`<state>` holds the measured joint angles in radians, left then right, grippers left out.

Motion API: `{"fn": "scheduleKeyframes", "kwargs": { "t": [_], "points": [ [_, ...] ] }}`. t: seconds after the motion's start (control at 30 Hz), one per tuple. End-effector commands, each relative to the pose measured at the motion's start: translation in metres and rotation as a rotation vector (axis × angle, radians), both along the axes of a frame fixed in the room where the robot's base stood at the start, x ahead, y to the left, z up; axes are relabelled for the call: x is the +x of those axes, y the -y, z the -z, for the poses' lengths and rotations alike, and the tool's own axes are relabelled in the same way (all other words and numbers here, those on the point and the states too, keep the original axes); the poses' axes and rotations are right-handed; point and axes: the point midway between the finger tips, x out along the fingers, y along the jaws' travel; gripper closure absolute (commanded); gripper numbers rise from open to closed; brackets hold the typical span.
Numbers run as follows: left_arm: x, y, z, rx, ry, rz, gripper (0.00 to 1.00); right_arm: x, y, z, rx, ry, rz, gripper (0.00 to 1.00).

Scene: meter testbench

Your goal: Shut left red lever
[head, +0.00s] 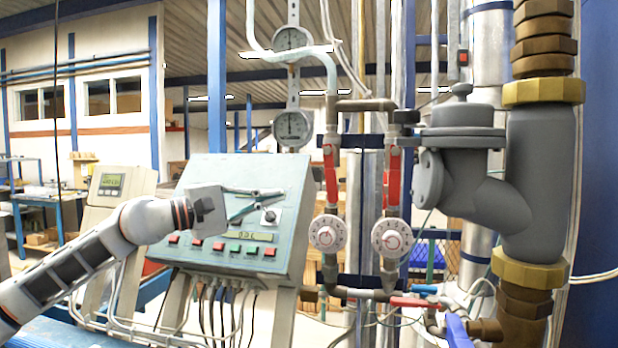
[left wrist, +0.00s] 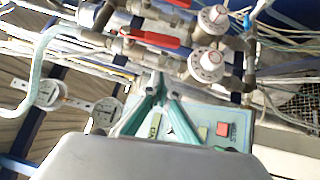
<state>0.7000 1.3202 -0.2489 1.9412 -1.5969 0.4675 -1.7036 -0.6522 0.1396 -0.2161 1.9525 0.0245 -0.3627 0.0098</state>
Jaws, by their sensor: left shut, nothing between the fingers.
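The left red lever (head: 330,172) stands upright along the left vertical pipe in the head view. It also shows in the left wrist view (left wrist: 155,39), just beyond my fingertips. The right red lever (head: 393,178) is also upright on the parallel pipe; part of it shows at the top edge of the left wrist view (left wrist: 180,3). My left gripper (head: 279,193) is shut and empty, its fingers meeting in a point in the left wrist view (left wrist: 154,82). In the head picture it is in front of the control panel, left of the left lever. My right gripper is out of sight.
The teal control panel (head: 205,173) has several buttons. White dials (head: 325,234) and (head: 392,237) sit below the levers, and round gauges (head: 293,128) and (head: 291,43) above. A thick grey valve body (head: 480,190) stands at right. Another red handle (head: 415,302) lies low.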

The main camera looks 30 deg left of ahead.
Motion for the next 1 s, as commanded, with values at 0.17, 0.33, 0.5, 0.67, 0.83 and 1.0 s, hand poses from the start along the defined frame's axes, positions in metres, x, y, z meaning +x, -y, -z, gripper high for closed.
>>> {"fn": "scheduleKeyframes", "kwargs": {
  "t": [0.17, 0.33, 0.5, 0.67, 0.83, 1.0],
  "points": [
    [0.024, 0.016, -0.008, -0.004, 0.002, 0.004, 1.00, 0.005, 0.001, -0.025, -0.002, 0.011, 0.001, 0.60],
    [0.050, 0.032, -0.009, -0.003, 0.000, 0.004, 1.00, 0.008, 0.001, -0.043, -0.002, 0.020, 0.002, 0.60],
    [0.054, 0.052, -0.009, 0.000, -0.001, 0.004, 1.00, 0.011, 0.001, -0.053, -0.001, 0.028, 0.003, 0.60],
    [0.057, 0.063, -0.010, 0.001, 0.000, 0.003, 1.00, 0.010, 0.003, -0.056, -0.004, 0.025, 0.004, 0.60],
    [0.058, 0.067, -0.010, 0.002, -0.001, 0.001, 1.00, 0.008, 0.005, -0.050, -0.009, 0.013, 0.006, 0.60],
    [0.058, 0.067, -0.009, 0.001, -0.002, 0.001, 1.00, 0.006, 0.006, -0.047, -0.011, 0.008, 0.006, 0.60]
  ]
}}
